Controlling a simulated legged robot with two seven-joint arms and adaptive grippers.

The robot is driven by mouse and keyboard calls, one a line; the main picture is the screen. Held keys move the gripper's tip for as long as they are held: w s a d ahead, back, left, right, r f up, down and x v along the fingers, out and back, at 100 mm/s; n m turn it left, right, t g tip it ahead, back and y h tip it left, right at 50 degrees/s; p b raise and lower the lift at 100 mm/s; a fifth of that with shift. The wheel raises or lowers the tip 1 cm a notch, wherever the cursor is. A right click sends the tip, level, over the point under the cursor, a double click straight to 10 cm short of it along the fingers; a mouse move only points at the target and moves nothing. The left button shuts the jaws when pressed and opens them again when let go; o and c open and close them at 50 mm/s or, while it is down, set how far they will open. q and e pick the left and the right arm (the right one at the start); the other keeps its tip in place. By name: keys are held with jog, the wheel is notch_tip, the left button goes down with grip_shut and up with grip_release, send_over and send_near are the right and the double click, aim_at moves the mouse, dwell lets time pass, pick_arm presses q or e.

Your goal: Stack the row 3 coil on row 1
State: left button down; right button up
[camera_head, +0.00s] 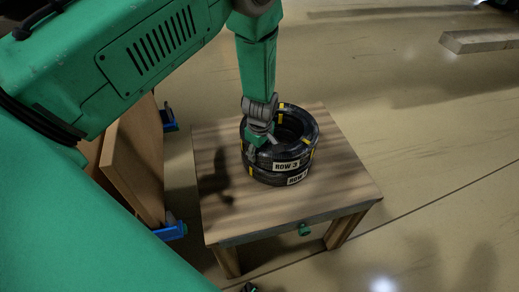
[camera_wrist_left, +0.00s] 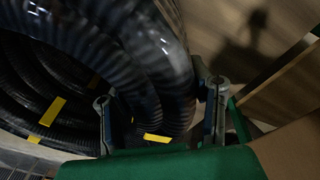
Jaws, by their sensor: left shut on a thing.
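The row 3 coil (camera_head: 306,142) is a black ribbed hose ring with yellow bands and a white "ROW 3" label. It rests on or just above another black coil (camera_head: 297,179), whose label reads "ROW" with its number hidden. Both are over a small wooden table (camera_head: 228,219). My left gripper (camera_head: 259,147) reaches down at the left side of the upper coil and is shut on its ring. In the left wrist view the two fingers (camera_wrist_left: 160,100) stand either side of the black hose (camera_wrist_left: 165,70).
Brown wooden panels (camera_head: 135,160) with blue clamps (camera_head: 172,232) stand close to the left of the table. A wooden beam (camera_head: 480,40) lies on the floor at the far right. The tabletop around the coils is clear.

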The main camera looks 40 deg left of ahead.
pick_arm(q)
jog(key=shift+w+f+b, duration=0.15)
jog(key=shift+f+b, duration=0.3)
jog(key=shift+f, duration=0.1)
dwell(1.4)
jog(key=c, duration=0.7)
grip_release()
jog(key=shift+s+f, duration=0.15)
jog(key=shift+s, duration=0.1)
jog(key=shift+w, duration=0.1)
jog(key=shift+s+d+r+p, duration=0.1)
jog(key=shift+r+p, duration=0.9)
jog(key=shift+r, duration=0.2)
jog(key=shift+s+d+r+p, duration=0.1)
jog(key=shift+d+r+p, duration=0.05)
jog(key=shift+r+p, duration=0.95)
jog(key=shift+s+d+r+p, duration=0.1)
jog(key=shift+r+p, duration=0.8)
jog(key=shift+r, duration=0.4)
